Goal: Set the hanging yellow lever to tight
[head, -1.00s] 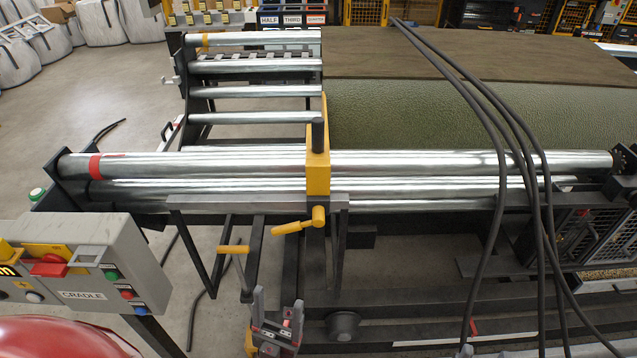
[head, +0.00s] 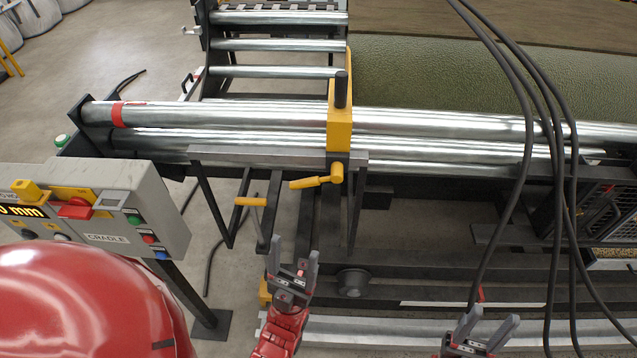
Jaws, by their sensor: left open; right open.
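Two yellow-handled levers show in the head view. One lever (head: 316,182) pivots below the yellow upright block (head: 340,130) on the rollers, its grip pointing left and slightly down. The other yellow grip (head: 251,201) lies sideways on a dark arm under the grey crossbar, to the left. I cannot tell for sure which one is the task's hanging lever, and no "tight" mark is legible. My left gripper (head: 293,255) is open and empty, below both grips in the picture. My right gripper (head: 490,325) is open and empty at the bottom edge, further right.
Long metal rollers (head: 440,121) run across behind the levers. A grey CRADLE control box (head: 150,205) stands at the left. Dark hanging cables (head: 530,190) cross the right side. The crossbar (head: 260,157) and its slanted legs frame the lever area. Green turf (head: 470,80) lies behind.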

